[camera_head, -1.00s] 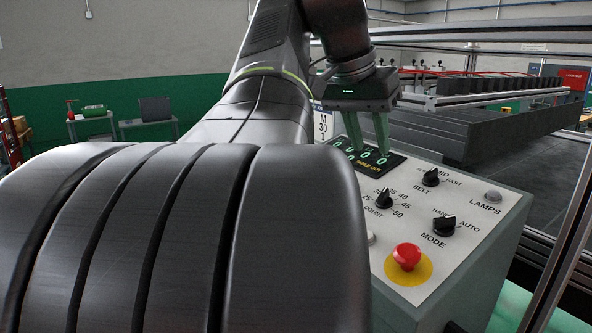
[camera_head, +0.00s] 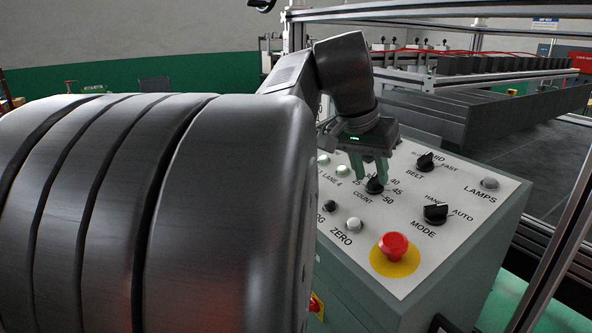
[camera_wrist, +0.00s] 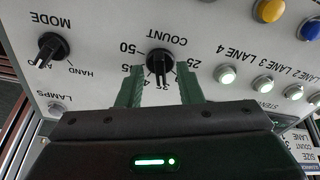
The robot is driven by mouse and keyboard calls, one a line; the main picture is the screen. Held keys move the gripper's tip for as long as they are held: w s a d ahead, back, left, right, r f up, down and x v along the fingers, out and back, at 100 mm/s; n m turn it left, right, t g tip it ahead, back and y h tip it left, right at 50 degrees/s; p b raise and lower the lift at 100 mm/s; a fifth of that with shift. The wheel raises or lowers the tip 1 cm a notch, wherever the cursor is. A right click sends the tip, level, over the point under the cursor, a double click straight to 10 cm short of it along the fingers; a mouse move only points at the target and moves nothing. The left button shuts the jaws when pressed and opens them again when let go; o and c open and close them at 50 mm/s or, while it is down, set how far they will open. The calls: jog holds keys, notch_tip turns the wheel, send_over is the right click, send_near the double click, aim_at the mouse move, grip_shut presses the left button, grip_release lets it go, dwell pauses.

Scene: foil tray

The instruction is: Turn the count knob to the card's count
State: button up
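The black count knob (camera_head: 375,186) is on the sloping control panel; it also shows in the wrist view (camera_wrist: 160,62). Its pointer is toward the bottom of the wrist view, near the 35 mark; the exact setting is hard to read. My gripper (camera_head: 372,170) is open at the knob. In the wrist view its two green fingers (camera_wrist: 160,80) stand on either side of the knob, with gaps to it. A card with size, count and lane lines (camera_wrist: 302,142) is partly visible at the lower right, its values not readable.
The belt knob (camera_head: 425,161), mode knob (camera_head: 435,213) and lamps button (camera_head: 489,183) lie to the right. The red emergency stop (camera_head: 393,246) is nearer. The white zero button (camera_head: 353,224) and lit lane buttons (camera_wrist: 263,84) are close by.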

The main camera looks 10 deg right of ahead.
jog(key=shift+w+d+f, duration=0.1)
jog(key=shift+d+f, duration=0.15)
jog(key=shift+f, duration=0.4)
grip_shut()
jog(key=n+p, duration=0.2)
jog(key=n, duration=0.1)
jog(key=shift+d+r+n, duration=0.1)
jog(key=shift+r+n, duration=0.1)
jog(key=shift+n, duration=0.1)
jog(key=shift+d+n+y+p, duration=0.1)
jog(key=shift+n+y+p, duration=0.2)
jog(key=shift+n+p, duration=1.25)
jog(key=shift+f+n+b, duration=0.1)
jog(key=shift+n+b, duration=0.3)
jog(key=shift+n, duration=0.25)
